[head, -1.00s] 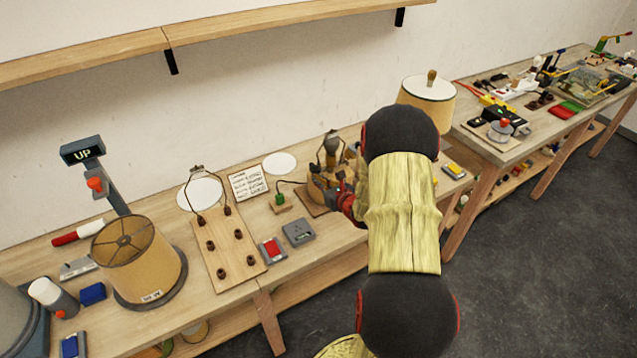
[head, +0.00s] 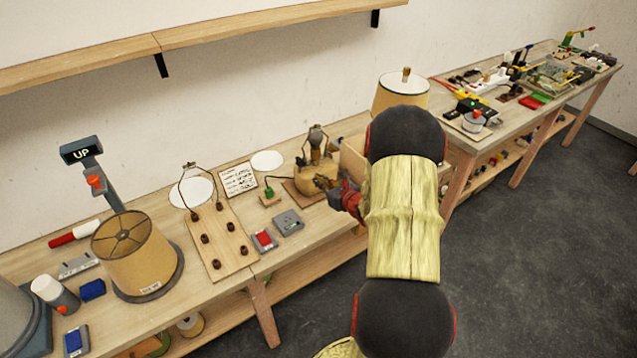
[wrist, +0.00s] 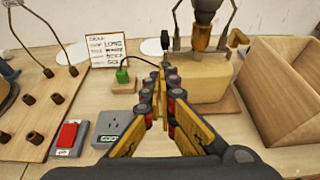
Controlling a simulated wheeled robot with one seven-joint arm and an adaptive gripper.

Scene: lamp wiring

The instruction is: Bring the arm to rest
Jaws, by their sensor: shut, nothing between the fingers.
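My gripper (head: 324,182) is at the front of the lamp base with the tan body (head: 316,174) in the head view. In the wrist view my gripper (wrist: 160,80) has its fingertips together with nothing between them. The lamp base (wrist: 204,80) stands on a wooden board just beyond and right of the fingers, with a metal socket and wire harp on top. I cannot tell whether the fingers touch it. A cord runs from behind the fingers to a green plug (wrist: 122,76) on a small wooden block. My arm hides part of the bench right of the lamp.
A grey outlet box (wrist: 112,128) and red switch (wrist: 69,136) lie left of my fingers. An open wooden box (wrist: 272,90) stands at right. A pegged board (head: 212,240), large shade (head: 133,255) and UP post (head: 98,172) stand farther left. A wall shelf (head: 200,35) runs above.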

